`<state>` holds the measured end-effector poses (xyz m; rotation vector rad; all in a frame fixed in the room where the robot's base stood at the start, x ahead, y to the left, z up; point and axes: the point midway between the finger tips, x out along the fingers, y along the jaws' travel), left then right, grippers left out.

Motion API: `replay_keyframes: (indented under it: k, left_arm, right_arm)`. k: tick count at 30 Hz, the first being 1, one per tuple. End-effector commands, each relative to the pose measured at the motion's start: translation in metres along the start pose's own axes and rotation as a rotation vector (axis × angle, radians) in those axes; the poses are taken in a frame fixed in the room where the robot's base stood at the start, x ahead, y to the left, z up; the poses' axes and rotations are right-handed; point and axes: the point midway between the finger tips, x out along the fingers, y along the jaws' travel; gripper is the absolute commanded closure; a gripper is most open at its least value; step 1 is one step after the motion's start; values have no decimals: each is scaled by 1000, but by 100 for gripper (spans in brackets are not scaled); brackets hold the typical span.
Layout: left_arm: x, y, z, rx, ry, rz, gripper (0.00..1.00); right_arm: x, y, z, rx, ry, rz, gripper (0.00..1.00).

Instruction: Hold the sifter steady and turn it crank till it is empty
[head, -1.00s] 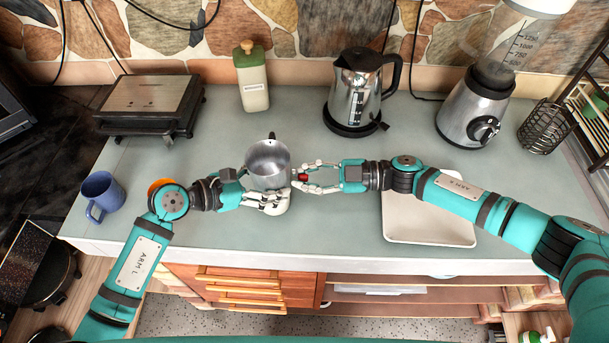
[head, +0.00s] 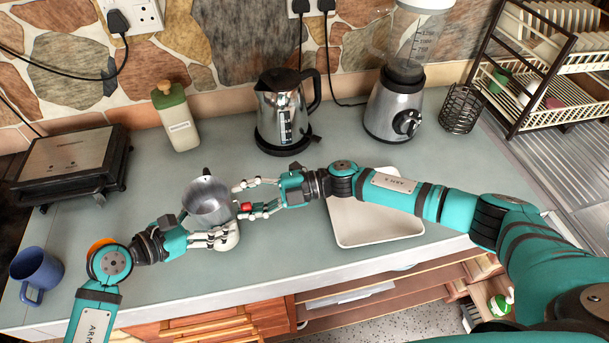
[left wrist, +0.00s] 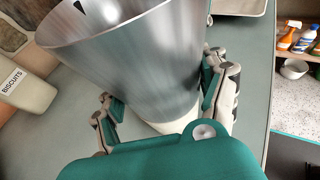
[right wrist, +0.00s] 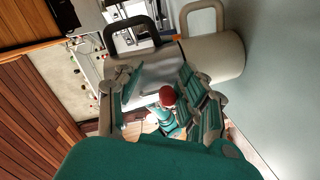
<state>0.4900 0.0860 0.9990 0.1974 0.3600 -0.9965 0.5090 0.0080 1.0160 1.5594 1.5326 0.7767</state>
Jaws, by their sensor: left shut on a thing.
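The sifter (head: 208,200) is a grey metal cup with a black handle, upright at the middle of the counter. Its red crank knob (head: 246,206) faces my right gripper. A cream mug (right wrist: 222,57) with a handle is directly below the sifter. My left gripper (left wrist: 166,92) is shut around the sifter's lower body, with a finger on either side. My right gripper (head: 243,199) is open, its fingers spread on either side of the red knob, which also shows between them in the right wrist view (right wrist: 167,96). How much is inside the sifter cannot be told.
A white tray (head: 380,236) lies under my right forearm. A kettle (head: 283,115), a blender (head: 396,108) and a biscuit jar (head: 178,122) stand behind. A grill (head: 70,165) and a blue mug (head: 36,270) are at left, a dish rack (head: 540,70) at right.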

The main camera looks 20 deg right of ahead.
Motion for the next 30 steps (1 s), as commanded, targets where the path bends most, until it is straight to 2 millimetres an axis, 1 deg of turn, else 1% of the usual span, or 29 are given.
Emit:
replay_keyframes:
  k: [3,12,25,27,30]
  left_arm:
    - [0,0,1,0,-2,0,65]
    - [0,0,1,0,-1,0,65]
    - [0,0,1,0,-1,0,65]
    - [0,0,0,0,-1,1,65]
    - [0,0,0,0,-1,1,65]
  right_arm:
    - [0,5,2,-173,-8,17,60]
    - [0,19,3,-609,-30,57,60]
    - [-2,35,-6,-1204,-58,110,60]
    - [-20,32,-4,-1198,-61,106,60]
    - [-40,30,-4,-1195,-61,106,60]
